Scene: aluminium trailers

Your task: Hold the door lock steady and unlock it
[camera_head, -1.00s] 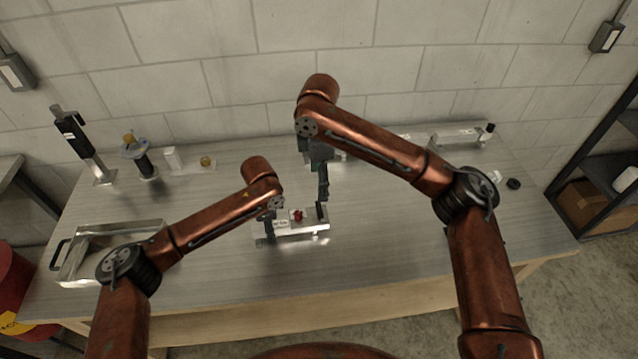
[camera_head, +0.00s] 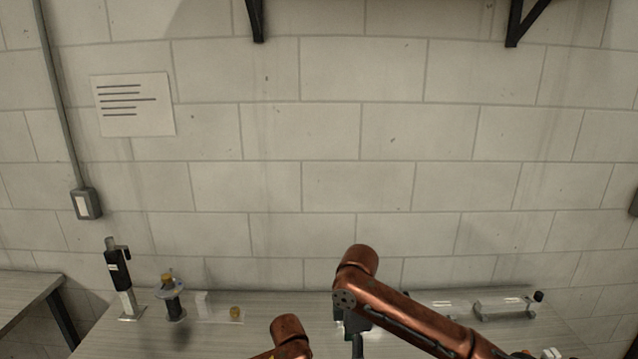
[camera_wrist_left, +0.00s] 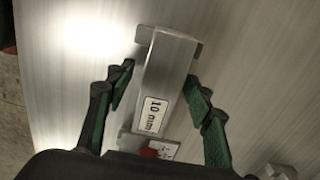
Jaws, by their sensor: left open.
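The door lock (camera_wrist_left: 172,62), a grey metal bar-shaped body with a white "10 mm" label, shows in the left wrist view. A red part (camera_wrist_left: 149,152) sits at its lower end, partly hidden by my gripper's body. My left gripper (camera_wrist_left: 158,84) is open, with one green-padded finger on each side of the bar; gaps show between the fingers and the bar. The lock and left gripper are below the head view. My right gripper (camera_head: 355,330) is only partly visible at the bottom of the head view, and its fingertips are cut off.
A clear-and-metal fixture (camera_head: 502,308) lies at the back right. A block wall (camera_head: 330,170) rises behind.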

